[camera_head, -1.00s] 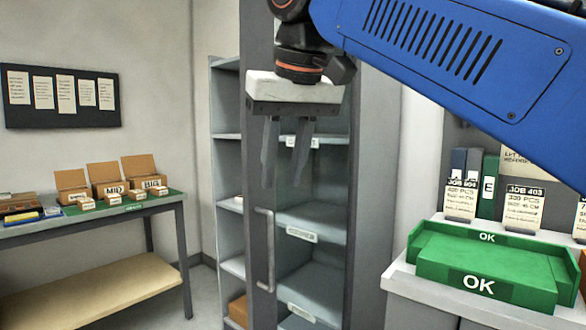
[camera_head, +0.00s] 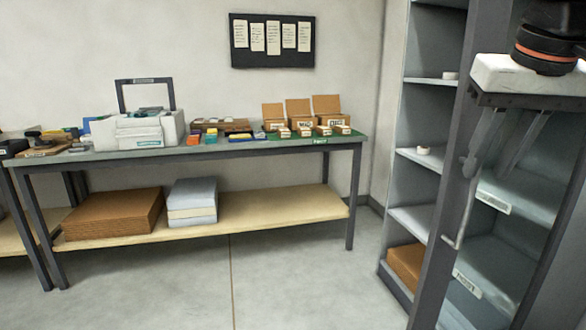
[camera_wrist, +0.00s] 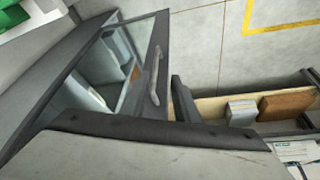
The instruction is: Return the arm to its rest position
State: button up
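My gripper (camera_head: 487,170) hangs at the right of the head view, below a pale block-like hand body with a dark, orange-ringed wrist. Its two grey fingers point down and stand apart with nothing between them. It shows in front of the grey cabinet (camera_head: 424,119) and its glazed door; I cannot tell the distance between them. In the wrist view the hand body fills the bottom, and the cabinet's glass door with its handle (camera_wrist: 155,76) lies beyond.
A long workbench (camera_head: 240,149) stands along the back wall with a grey-white machine (camera_head: 140,131), several small cardboard boxes and a lower shelf holding brown sheets (camera_head: 110,214) and a pale stack (camera_head: 192,200). The floor (camera_head: 290,270) before it is clear. A green tray corner (camera_wrist: 12,15) shows in the wrist view.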

notch_tip(320, 180, down, 35)
jog(key=s+a+n+y, duration=0.1)
jog(key=s+n, duration=0.1)
jog(key=shift+s+r, duration=0.15)
jog(key=shift+s, duration=0.1)
dwell(0.3)
